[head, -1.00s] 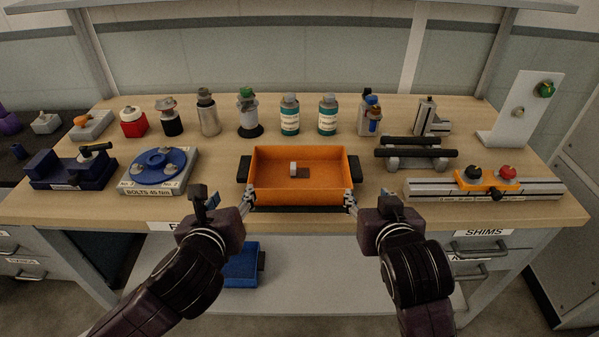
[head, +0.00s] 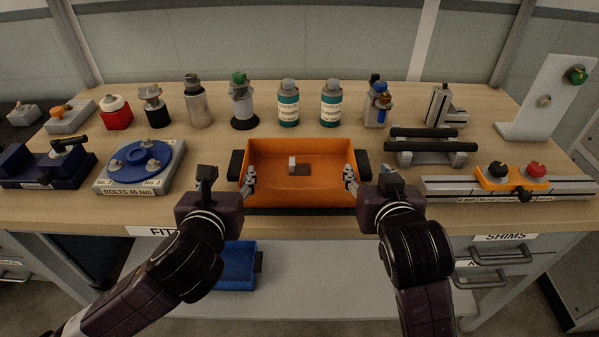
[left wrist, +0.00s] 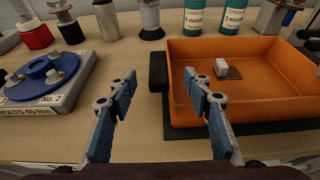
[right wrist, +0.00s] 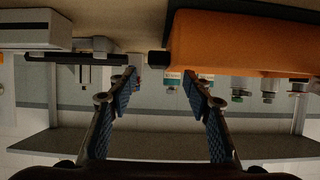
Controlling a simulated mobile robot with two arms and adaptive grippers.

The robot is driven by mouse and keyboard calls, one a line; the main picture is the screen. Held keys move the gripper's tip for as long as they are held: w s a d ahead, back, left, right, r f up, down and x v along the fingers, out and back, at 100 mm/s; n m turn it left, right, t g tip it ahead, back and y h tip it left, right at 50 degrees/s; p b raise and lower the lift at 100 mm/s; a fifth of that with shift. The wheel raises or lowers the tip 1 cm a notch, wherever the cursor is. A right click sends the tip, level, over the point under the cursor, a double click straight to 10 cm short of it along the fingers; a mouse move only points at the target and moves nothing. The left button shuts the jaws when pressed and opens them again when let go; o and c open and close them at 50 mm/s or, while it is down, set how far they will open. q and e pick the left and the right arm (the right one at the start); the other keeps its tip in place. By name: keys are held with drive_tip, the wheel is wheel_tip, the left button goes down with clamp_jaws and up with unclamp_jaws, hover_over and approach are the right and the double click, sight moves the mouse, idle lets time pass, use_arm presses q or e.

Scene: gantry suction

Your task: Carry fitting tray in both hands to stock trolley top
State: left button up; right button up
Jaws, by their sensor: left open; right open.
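The orange fitting tray (head: 300,195) sits on the wooden bench near its front edge, with a black handle on its left (head: 236,165) and right (head: 363,163) sides. A small white block (head: 292,161) lies inside. My left gripper (head: 249,180) is open by the tray's left side; in the left wrist view the left handle (left wrist: 157,72) appears between and beyond its fingers. My right gripper (head: 352,178) is open by the right side; in the upside-down right wrist view the tray (right wrist: 240,45) and its handle (right wrist: 158,57) lie beyond the fingertips. No stock trolley is recognisable.
A blue bolt plate (head: 143,160) stands left of the tray. Black bars (head: 433,145) and a metal rail (head: 455,188) with red and black knobs stand right. Bottles (head: 288,105) line the back. A blue bin (head: 238,266) is below the bench top.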

sight(236, 165)
use_arm(q)
drive_tip(key=x, duration=0.7)
drive_tip(key=shift+w, duration=0.1)
use_arm(e)
drive_tip(key=x, duration=0.7)
drive_tip(key=shift+w+f, duration=0.1)
use_arm(q)
drive_tip(key=shift+c, duration=0.5)
use_arm(e)
drive_tip(key=shift+c, duration=0.6)
use_arm(q)
drive_tip(key=shift+f, duration=0.1)
clamp_jaws()
use_arm(e)
clamp_jaws()
